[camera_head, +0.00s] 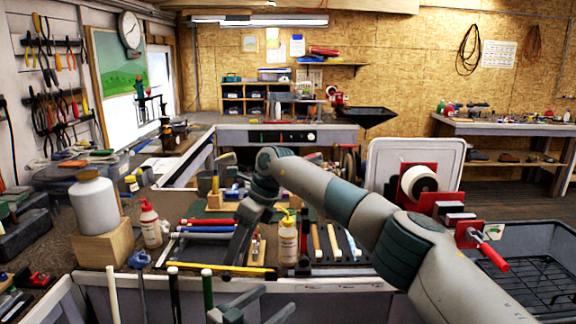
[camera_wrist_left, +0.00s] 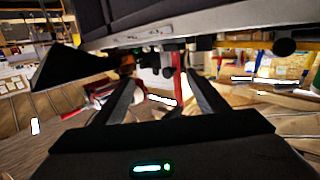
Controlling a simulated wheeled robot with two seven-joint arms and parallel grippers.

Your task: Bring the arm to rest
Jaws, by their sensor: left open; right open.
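My right arm (camera_head: 340,195) reaches in from the right across the bench, bends at the top and comes down to the bench middle. My right gripper (camera_head: 237,255) points down among the tools there, open. It is dark and partly hard to make out, and I see nothing held in it. My left gripper (camera_head: 278,297) is low at the front edge of the bench, open and empty. In the left wrist view its two dark fingers (camera_wrist_left: 163,88) stand apart with nothing gripped between them.
A white jug (camera_head: 95,205) on a wooden block and a red-capped bottle (camera_head: 150,225) are at left. Upright shafts (camera_head: 174,290) rise at the front left. A dark crate (camera_head: 535,265) is at right.

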